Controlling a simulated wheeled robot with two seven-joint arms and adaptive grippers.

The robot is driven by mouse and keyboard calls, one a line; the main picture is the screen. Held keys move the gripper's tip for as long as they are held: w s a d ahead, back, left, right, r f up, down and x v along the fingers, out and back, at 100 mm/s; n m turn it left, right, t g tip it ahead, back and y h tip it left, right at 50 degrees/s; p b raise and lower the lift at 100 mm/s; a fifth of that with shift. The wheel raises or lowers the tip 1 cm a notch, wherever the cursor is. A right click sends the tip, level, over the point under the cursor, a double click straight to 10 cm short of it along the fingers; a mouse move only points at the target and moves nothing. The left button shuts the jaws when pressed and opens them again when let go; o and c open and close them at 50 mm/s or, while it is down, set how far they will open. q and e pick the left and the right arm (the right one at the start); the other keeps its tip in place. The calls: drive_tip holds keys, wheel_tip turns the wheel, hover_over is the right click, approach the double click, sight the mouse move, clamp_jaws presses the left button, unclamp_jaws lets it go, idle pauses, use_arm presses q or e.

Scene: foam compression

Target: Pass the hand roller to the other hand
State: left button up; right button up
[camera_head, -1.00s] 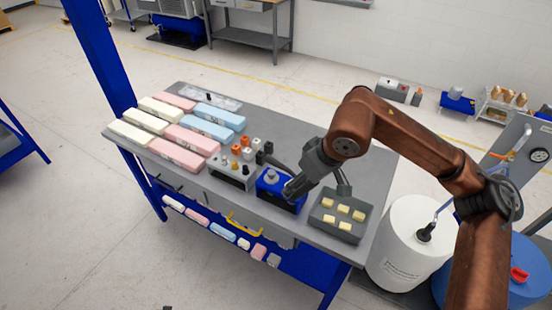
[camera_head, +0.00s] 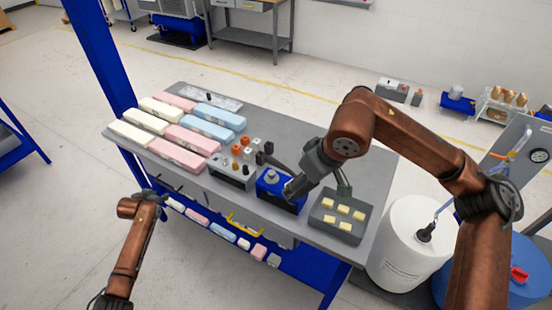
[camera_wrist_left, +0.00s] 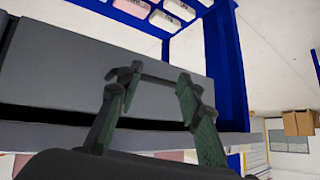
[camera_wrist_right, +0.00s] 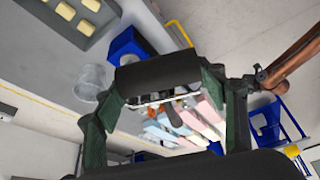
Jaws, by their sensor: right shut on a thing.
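My right gripper (camera_head: 291,187) is above the workbench, beside a blue device (camera_head: 279,194). In the right wrist view its fingers (camera_wrist_right: 160,85) are spread around a dark, bar-like thing (camera_wrist_right: 156,74), which I take to be the hand roller, and are shut on it. The roller is hard to make out in the head view. My left gripper (camera_head: 152,195) is at the bench's left front side, well away from the right one. In the left wrist view its fingers (camera_wrist_left: 155,80) are apart with nothing held between them.
The grey workbench (camera_head: 330,160) carries pink, cream and blue foam blocks (camera_head: 180,130), a grey fixture block (camera_head: 230,172) and a tray of yellow cubes (camera_head: 340,228). A shelf below holds smaller blocks (camera_head: 222,231). A white drum (camera_head: 402,255) stands to the right.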

use_arm(q)
drive_tip(key=w+d+r+m+t+h, duration=0.1)
drive_tip(key=w+d+r, duration=0.15)
drive_tip(key=r, duration=0.55)
drive_tip(key=w+d+r, duration=0.2)
drive_tip(key=w+r, duration=0.1)
drive_tip(key=r, duration=0.4)
drive_tip(key=w+d+r+m+t+h, duration=0.1)
drive_tip(key=w+d+r, duration=0.1)
drive_tip(key=r, duration=0.6)
drive_tip(key=s+d+r+m+h, duration=0.25)
drive_tip(key=d+r+m, duration=0.35)
drive_tip(key=d+r, duration=1.05)
wheel_tip(320, 180, up, 9)
drive_tip(key=m+g, duration=0.7)
drive_tip(key=m, duration=1)
hover_over(290, 172)
drive_tip(key=s+a, duration=0.3)
drive_tip(key=a, duration=0.1)
drive_tip(key=x, duration=1.1)
drive_tip(key=shift+d, duration=0.35)
